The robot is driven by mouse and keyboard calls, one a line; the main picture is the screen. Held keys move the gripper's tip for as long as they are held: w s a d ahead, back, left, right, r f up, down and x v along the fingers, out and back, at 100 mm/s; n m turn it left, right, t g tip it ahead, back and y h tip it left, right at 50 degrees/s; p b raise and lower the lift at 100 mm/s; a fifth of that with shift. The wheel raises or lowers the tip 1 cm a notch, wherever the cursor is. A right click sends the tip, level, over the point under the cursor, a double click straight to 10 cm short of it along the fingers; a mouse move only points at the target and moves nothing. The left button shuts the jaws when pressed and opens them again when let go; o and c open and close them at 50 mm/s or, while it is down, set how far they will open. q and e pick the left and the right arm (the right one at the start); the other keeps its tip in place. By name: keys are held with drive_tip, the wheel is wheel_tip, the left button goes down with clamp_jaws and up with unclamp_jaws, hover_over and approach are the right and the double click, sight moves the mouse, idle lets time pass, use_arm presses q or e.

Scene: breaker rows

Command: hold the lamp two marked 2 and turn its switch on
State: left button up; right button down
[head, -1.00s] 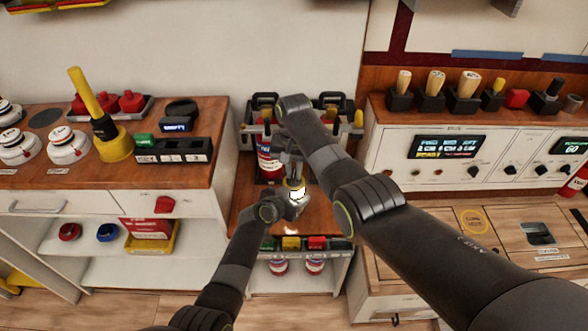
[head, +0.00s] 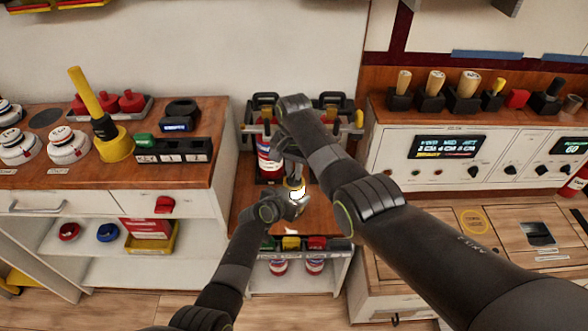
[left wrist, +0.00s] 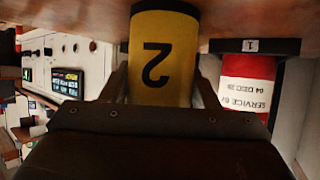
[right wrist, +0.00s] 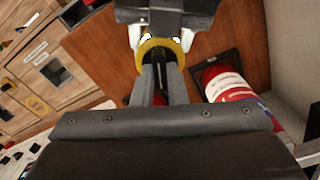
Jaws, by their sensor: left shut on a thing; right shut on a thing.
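Lamp two (left wrist: 163,60) is a yellow cylinder with a black 2, upside down in the left wrist view. My left gripper (left wrist: 163,92) is shut on its body, one finger on each side. In the head view the lamp (head: 297,190) glows white between my two grippers, over the wooden bench top. My right gripper (right wrist: 162,80) comes from above, its fingers close together at the lamp's yellow ring (right wrist: 160,47). It is shut on the lamp's switch, which the fingers mostly hide. White light shows beside the ring.
A red and white extinguisher (head: 268,160) stands close to the left of my right gripper; it also shows in the right wrist view (right wrist: 225,84). The left counter (head: 190,178) and the right panel cabinet (head: 400,160) flank the bench. Coloured blocks line its front edge.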

drive_tip(key=c, duration=1.4)
unclamp_jaws()
drive_tip(key=shift+c, duration=0.2)
drive_tip(key=shift+r, duration=0.1)
wheel_tip(320, 180, up, 12)
use_arm(q)
drive_tip(key=shift+r, duration=0.1)
drive_tip(key=o, duration=1.5)
